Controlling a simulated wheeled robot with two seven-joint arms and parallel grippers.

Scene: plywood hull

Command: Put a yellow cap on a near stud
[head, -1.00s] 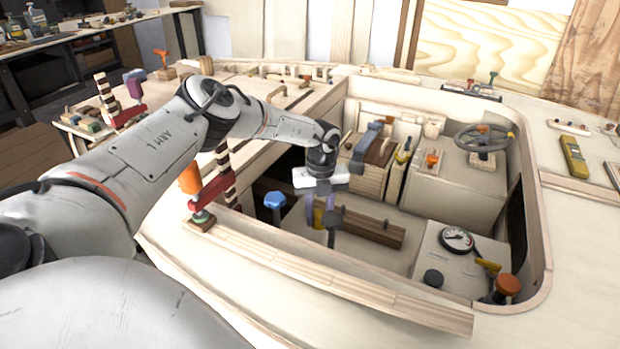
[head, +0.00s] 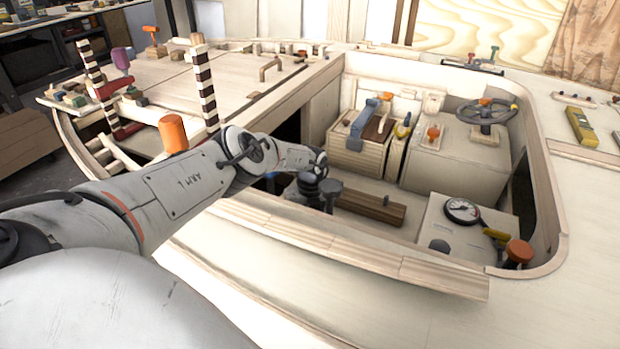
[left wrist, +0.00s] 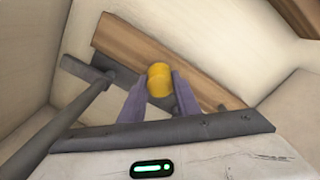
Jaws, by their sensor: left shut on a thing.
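A yellow cap (left wrist: 160,78) sits between the purple fingers of my left gripper (left wrist: 160,92) in the left wrist view. The gripper is shut on it. In the head view my left wrist (head: 308,186) reaches down into the cockpit; its fingers and the cap are hidden there. A grey T-handled lever (left wrist: 88,95) rises just left of the gripper in the left wrist view; its dark top (head: 331,188) shows right beside the wrist in the head view. I cannot make out a stud for certain. My right gripper is not in view.
A brown wooden beam (head: 372,206) lies on the cockpit floor and passes behind the cap in the left wrist view (left wrist: 130,48). A gauge box (head: 450,232), an orange knob (head: 519,252) and a steering wheel (head: 487,112) stand to the right. The pale coaming (head: 340,255) edges the near side.

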